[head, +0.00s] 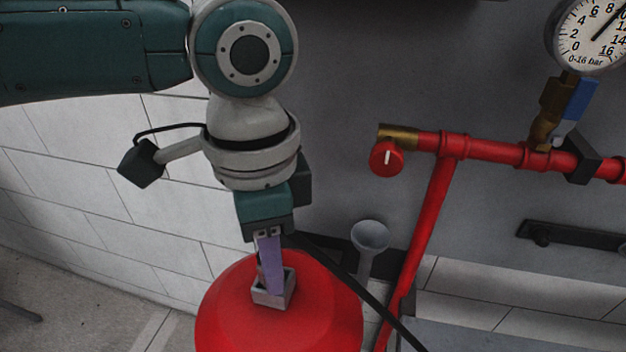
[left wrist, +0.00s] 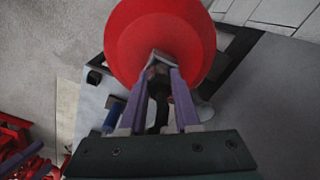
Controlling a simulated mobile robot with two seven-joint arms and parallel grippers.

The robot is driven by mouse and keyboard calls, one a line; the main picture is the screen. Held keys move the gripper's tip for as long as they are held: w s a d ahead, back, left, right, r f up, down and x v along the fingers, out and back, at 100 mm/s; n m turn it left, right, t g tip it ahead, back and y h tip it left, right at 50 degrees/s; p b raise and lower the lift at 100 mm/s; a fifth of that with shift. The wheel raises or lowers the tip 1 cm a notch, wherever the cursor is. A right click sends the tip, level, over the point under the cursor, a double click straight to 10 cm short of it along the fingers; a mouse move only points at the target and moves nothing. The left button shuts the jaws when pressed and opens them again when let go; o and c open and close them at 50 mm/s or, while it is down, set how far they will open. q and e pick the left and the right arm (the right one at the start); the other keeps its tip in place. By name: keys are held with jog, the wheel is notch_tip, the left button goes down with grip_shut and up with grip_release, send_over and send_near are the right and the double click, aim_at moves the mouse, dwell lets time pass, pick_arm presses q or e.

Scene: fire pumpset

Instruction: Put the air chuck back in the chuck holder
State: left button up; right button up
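The chuck holder (head: 274,292), a small grey open-topped box, sits on top of the red tank (head: 215,310); its rim also shows in the left wrist view (left wrist: 160,56). My left gripper (head: 270,284) points down with its purple fingertips at the holder's opening. In the left wrist view the fingers (left wrist: 161,78) close around a dark piece, which looks like the air chuck (left wrist: 158,84). The chuck is mostly hidden by the fingers and holder, so its depth in the holder cannot be told. The black hose (head: 350,284) leads from the gripper to the lower right. My right gripper is not in view.
A red pipe (head: 480,149) with a red knob (head: 386,158), a blue-handled valve (head: 575,105) and a pressure gauge (head: 590,35) stand at right. A grey funnel (head: 370,240) is just right of the tank. White block wall (head: 80,185) lies at left.

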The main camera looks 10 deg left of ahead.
pick_arm(q)
grip_shut()
dwell(0.3)
